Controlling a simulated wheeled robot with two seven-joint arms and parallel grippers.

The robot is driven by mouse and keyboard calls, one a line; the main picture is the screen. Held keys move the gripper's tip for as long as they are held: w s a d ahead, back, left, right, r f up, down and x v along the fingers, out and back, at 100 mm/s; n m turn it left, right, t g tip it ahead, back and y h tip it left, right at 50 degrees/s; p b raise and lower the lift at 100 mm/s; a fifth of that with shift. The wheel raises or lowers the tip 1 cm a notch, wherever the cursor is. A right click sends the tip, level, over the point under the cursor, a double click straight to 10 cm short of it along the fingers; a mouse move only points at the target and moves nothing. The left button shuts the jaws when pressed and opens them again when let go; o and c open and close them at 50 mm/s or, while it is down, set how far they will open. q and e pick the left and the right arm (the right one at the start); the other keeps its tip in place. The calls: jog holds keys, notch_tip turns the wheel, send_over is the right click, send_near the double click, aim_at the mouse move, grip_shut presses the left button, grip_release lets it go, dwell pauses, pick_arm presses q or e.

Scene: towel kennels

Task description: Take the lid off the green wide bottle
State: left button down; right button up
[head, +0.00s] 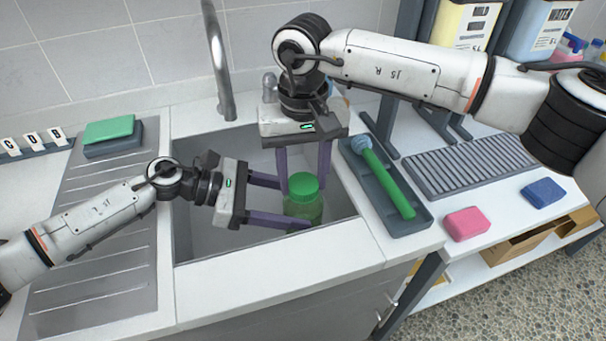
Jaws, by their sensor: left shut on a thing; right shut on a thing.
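The green wide bottle (303,211) stands upright over the sink, with its green lid (303,184) on top. Its body is see-through green. My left gripper (304,206) reaches in from the left, its purple fingers shut around the bottle's body. My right gripper (304,184) comes down from above, its purple fingers on either side of the lid and shut on it. The lid sits on the bottle's neck; I cannot tell whether there is a gap between them. The bottle's base is partly hidden by a left finger.
The sink (200,240) lies under both grippers, with a faucet (219,65) behind. A grey tray (408,224) with a green-handled brush (388,182) is at right. Pink (465,224) and blue (543,193) sponges lie farther right. A green sponge (109,130) is at left.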

aim_at(303, 183)
jog(key=shift+n, duration=0.7)
jog(key=shift+r, duration=0.25)
jog(key=shift+r, duration=0.9)
jog(key=shift+r, duration=2)
pick_arm(q)
jog(key=shift+c, duration=2.3)
grip_release()
jog(key=shift+a, duration=0.1)
